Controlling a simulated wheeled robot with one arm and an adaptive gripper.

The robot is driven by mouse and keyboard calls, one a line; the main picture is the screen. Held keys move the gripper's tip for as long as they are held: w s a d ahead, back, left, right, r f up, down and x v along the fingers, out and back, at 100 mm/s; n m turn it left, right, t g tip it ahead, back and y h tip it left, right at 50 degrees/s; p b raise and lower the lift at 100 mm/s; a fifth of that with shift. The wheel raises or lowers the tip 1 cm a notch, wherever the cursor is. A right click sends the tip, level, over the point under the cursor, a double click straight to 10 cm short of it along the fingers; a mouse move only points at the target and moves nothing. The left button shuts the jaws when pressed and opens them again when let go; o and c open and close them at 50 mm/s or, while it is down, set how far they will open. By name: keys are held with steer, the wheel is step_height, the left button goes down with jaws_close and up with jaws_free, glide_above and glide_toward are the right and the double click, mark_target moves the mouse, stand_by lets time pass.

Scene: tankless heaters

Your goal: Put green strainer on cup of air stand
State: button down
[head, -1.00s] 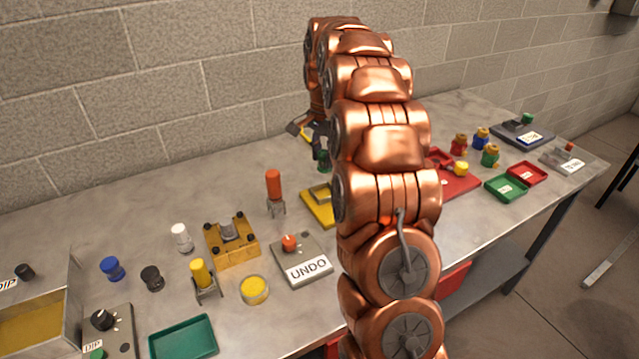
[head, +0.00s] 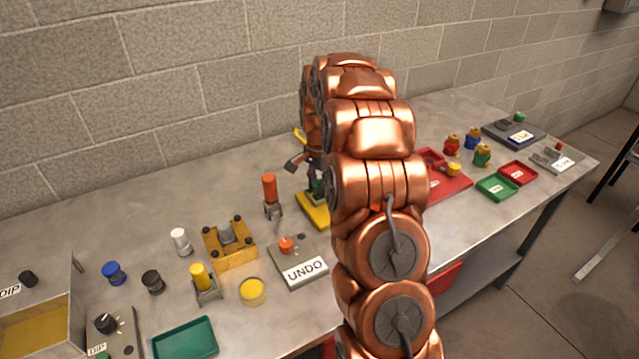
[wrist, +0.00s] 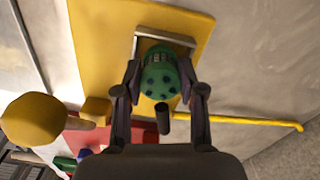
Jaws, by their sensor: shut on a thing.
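The green strainer (wrist: 160,75), a rounded piece with dark holes in its end, is between the two fingers of my gripper (wrist: 160,92) in the wrist view. The fingers are shut on it from both sides. Behind it lies the yellow stand (wrist: 95,45) with a grey square frame (wrist: 165,38); the strainer overlaps the frame. A dark short cylinder (wrist: 163,120) shows just below the strainer. In the head view the strainer (head: 317,188) is at the yellow stand (head: 313,213), partly hidden by my arm. I cannot tell whether strainer and stand touch, and no cup is clearly visible.
An orange-topped holder (head: 270,192) stands left of the stand, and the UNDO box (head: 300,268) is in front. A red tray (head: 450,188) with a yellow piece lies to the right. A yellow hose (wrist: 255,121) runs right in the wrist view. The table behind is clear.

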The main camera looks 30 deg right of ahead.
mark_target(319, 184)
steer(key=shift+f, duration=0.25)
steer(key=c, duration=0.7)
jaws_free()
steer(key=shift+r, duration=0.1)
steer(key=shift+r, duration=0.1)
step_height(319, 184, up, 12)
steer(key=b, duration=0.4)
steer(key=shift+a+r, duration=0.1)
